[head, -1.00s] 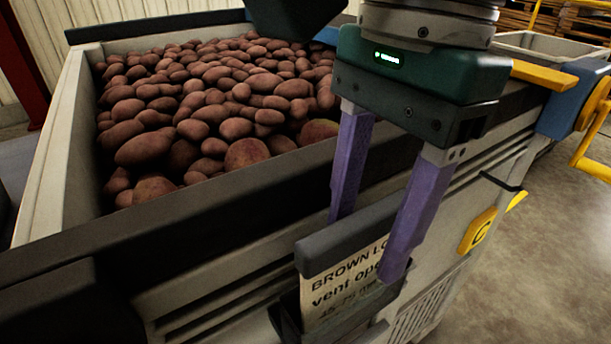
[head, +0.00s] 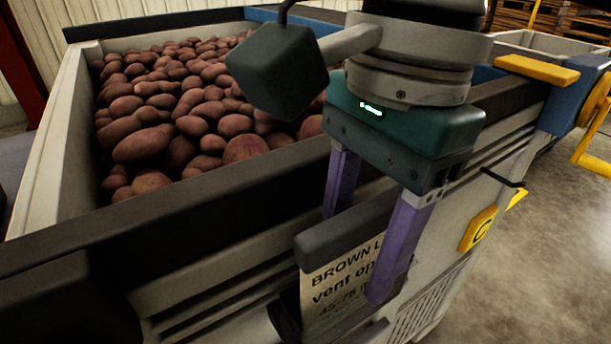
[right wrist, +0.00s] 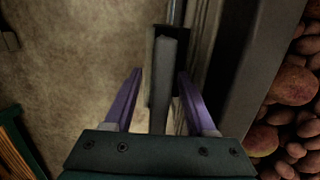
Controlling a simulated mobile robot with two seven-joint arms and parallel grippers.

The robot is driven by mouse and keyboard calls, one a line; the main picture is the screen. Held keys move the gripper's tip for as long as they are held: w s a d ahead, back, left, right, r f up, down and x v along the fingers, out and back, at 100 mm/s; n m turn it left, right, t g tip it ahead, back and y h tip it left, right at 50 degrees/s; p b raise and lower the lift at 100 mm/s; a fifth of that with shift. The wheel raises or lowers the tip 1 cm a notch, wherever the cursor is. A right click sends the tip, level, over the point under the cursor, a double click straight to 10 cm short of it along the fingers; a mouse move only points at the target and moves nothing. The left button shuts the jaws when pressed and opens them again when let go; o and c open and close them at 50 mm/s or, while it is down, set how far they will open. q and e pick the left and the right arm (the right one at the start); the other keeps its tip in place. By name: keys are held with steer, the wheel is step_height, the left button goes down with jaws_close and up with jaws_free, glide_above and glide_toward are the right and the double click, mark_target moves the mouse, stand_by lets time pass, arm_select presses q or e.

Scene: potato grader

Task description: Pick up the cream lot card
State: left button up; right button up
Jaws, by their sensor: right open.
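The cream lot card (head: 328,292) stands in a dark holder (head: 285,322) on the side of the potato box. It has black print and a thick dark grey grip strip (head: 345,238) along its top. My right gripper (head: 353,256) is open, its purple fingers pointing down on either side of the card. The near finger covers part of the print; the far fingertip is hidden behind the strip. In the right wrist view the strip (right wrist: 163,85) runs between the two open fingers, with a gap to each. My left gripper is not in view.
The pale box (head: 50,170) is full of reddish potatoes, and its dark rim (head: 200,215) runs close beside the far finger. A yellow tag (head: 478,228) and yellow handle (head: 537,69) are to the right. Open concrete floor lies at right.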

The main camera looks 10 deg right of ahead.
steer(key=shift+f, duration=0.1)
stand_by(0.4)
jaws_close()
stand_by(0.4)
